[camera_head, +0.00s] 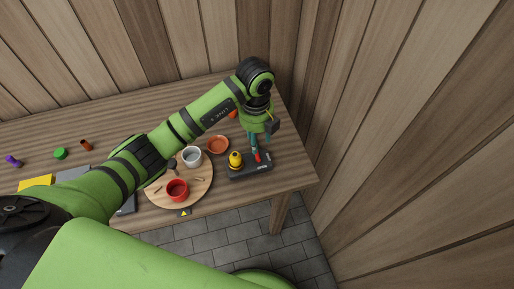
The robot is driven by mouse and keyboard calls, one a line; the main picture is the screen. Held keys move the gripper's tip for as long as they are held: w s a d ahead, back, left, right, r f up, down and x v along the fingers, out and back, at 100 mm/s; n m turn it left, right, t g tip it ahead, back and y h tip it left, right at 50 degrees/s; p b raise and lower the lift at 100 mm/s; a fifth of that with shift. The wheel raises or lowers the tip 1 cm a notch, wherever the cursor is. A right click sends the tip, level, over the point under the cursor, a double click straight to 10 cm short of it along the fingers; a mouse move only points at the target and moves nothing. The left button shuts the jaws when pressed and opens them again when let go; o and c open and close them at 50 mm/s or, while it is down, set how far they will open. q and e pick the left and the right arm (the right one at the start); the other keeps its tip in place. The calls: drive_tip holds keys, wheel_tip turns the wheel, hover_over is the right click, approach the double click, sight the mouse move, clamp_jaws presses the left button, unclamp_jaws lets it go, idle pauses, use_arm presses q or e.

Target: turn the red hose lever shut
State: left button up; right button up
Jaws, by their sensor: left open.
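The red lever (257,157) shows as a small red piece on a dark base block (251,172) near the right end of the bench. A yellow knob-like part (235,159) stands on the same block, left of the lever. My left gripper (261,146) is open and points down right over the red lever. Whether its fingers touch the lever cannot be told at this size. The gripper and wrist hide part of the bench behind the lever. My right gripper is not in view.
A round wooden board (158,197) holds a red pot (177,190) and a grey pot (191,156). An orange bowl (218,145) sits behind the block. Yellow, green and purple items lie at left. The bench (293,179) ends close by at right, near wooden walls.

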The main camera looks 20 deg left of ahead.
sight(257, 157)
use_arm(q)
drive_tip(key=shift+a+f, duration=0.25)
drive_tip(key=shift+a, duration=0.05)
drive_tip(key=shift+s+f+p, duration=0.1)
drive_tip(key=shift+f+p, duration=0.75)
drive_tip(key=shift+f, duration=2.35)
clamp_jaws()
